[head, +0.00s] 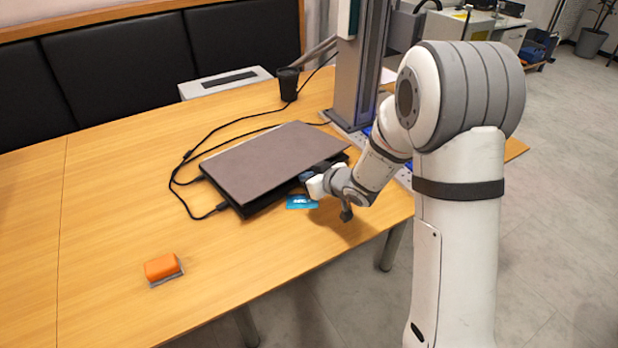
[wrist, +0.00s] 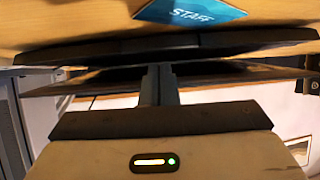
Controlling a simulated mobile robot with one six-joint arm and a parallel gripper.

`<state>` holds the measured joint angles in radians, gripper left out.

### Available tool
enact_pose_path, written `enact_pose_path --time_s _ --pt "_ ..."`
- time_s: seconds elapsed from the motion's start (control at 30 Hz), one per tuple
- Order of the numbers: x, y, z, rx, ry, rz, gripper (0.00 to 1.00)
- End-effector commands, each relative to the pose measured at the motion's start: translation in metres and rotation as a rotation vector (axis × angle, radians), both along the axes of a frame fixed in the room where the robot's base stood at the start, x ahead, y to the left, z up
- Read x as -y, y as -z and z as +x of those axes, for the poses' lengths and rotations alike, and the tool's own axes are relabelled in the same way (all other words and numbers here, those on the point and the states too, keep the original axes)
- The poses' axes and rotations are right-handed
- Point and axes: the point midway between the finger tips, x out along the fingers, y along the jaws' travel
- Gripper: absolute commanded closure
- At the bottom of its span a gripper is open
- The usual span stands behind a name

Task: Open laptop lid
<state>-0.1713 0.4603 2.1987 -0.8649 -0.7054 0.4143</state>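The laptop's grey-brown lid (head: 268,160) sits tilted slightly up from its black base (head: 258,205) on the wooden table, with a narrow gap along the edge facing me. My gripper (head: 307,177) is at that edge, towards its right end. In the wrist view, which is upside down, the base (wrist: 100,48) and the lid (wrist: 225,72) show as two dark bands. My gripper (wrist: 158,70) has its fingers together, with the tips at the gap between lid and base. Whether they touch the lid is unclear.
A blue STAFF card (head: 301,202) lies beside the laptop, also in the wrist view (wrist: 190,12). Black cables (head: 183,162) run left of the laptop. A grey column (head: 357,75) and a black cup (head: 288,83) stand behind.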

Motion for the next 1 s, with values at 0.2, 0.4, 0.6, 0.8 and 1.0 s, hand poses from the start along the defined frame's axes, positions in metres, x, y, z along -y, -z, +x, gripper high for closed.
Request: enact_pose_path --time_s 0.2,0.4,0.6,0.8,1.0 --pt "0.0 -0.009 0.001 0.002 0.001 0.002 1.0" --pt "0.0 -0.009 0.001 0.002 0.001 0.001 1.0" --pt "-0.001 -0.009 0.001 0.002 0.0 0.0 1.0" --pt "-0.002 -0.016 0.002 0.002 0.0 0.001 1.0" --pt "-0.004 -0.024 0.004 0.003 0.0 0.001 1.0"
